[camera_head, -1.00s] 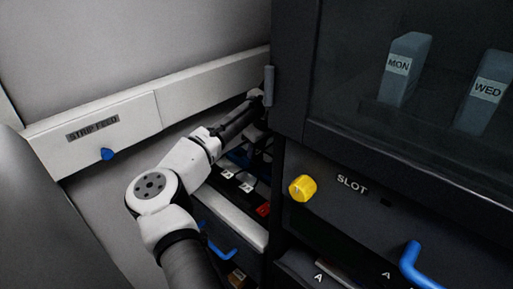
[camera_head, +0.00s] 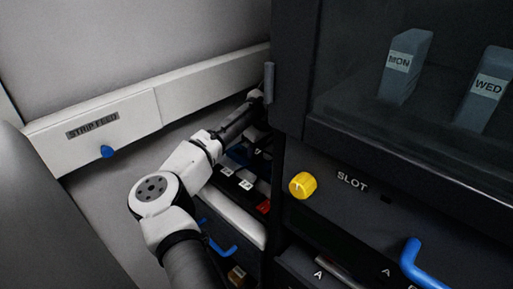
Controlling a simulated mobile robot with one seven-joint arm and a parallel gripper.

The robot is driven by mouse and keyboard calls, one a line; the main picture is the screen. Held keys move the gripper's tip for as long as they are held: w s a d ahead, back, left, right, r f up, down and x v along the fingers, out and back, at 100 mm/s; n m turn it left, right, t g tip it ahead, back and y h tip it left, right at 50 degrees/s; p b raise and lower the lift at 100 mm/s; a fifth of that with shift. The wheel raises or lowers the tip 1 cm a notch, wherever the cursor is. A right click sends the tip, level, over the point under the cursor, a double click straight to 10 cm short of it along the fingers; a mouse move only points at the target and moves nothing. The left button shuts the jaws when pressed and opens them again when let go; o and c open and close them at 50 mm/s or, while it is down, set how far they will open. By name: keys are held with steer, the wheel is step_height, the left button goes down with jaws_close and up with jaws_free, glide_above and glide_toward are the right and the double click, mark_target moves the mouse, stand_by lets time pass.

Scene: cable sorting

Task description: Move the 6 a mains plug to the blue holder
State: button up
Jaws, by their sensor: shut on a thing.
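My arm reaches up and right over an open drawer, and its far end passes behind the dark cabinet's left edge. My gripper is hidden there, so neither its fingers nor anything in them shows. I cannot make out the 6 A mains plug. A dark blue shape (camera_head: 238,155) lies in the drawer just right of my forearm, partly covered by it. I cannot tell whether it is the blue holder.
The open drawer (camera_head: 236,217) holds black parts with white labels and a red piece (camera_head: 263,207). A blue handle (camera_head: 217,245) is below. The dark cabinet (camera_head: 330,160), with a yellow knob (camera_head: 302,185), stands close right. A white "STRIP FEED" drawer (camera_head: 125,120) is left.

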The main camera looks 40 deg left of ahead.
steer(key=shift+f, duration=0.35)
stand_by(0.3)
steer(key=o, duration=1.1)
steer(key=shift+c, duration=0.2)
steer(key=shift+o, duration=0.3)
steer(key=o, duration=0.4)
steer(key=shift+o, duration=0.2)
steer(key=shift+r+p, duration=2.85)
steer(key=shift+r, duration=0.7)
